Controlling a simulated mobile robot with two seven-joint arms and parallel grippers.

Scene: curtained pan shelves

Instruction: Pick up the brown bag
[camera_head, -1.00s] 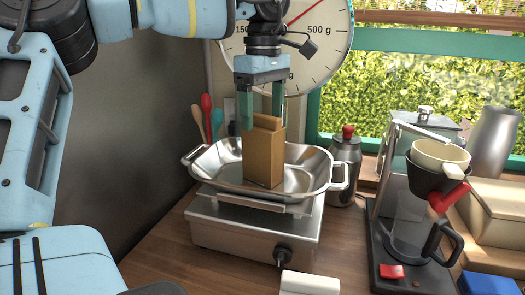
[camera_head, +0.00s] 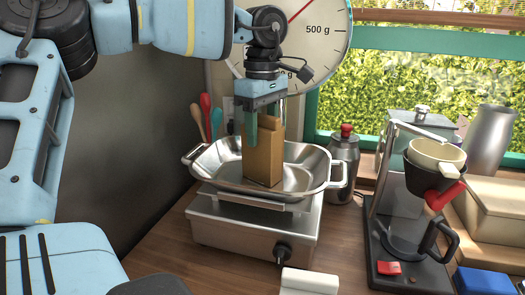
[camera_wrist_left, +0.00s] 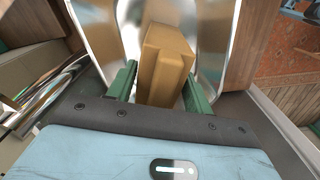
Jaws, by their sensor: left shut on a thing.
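The brown bag (camera_head: 263,158) stands upright in the metal pan of the scale (camera_head: 225,172). My left gripper (camera_head: 265,130) points down from above, with its green fingers on either side of the bag's upper part. It is shut on the bag. In the left wrist view the bag (camera_wrist_left: 166,62) sits between the two green fingers (camera_wrist_left: 160,85). The bag's base still appears to rest in the pan. My right gripper is not in view.
The scale's dial (camera_head: 318,45) rises behind the pan. A metal canister with a red knob (camera_head: 343,165) stands close to the pan's right side. A coffee maker (camera_head: 420,215) stands further right. Spoons (camera_head: 206,118) are at the back left. Wooden counter shows in front.

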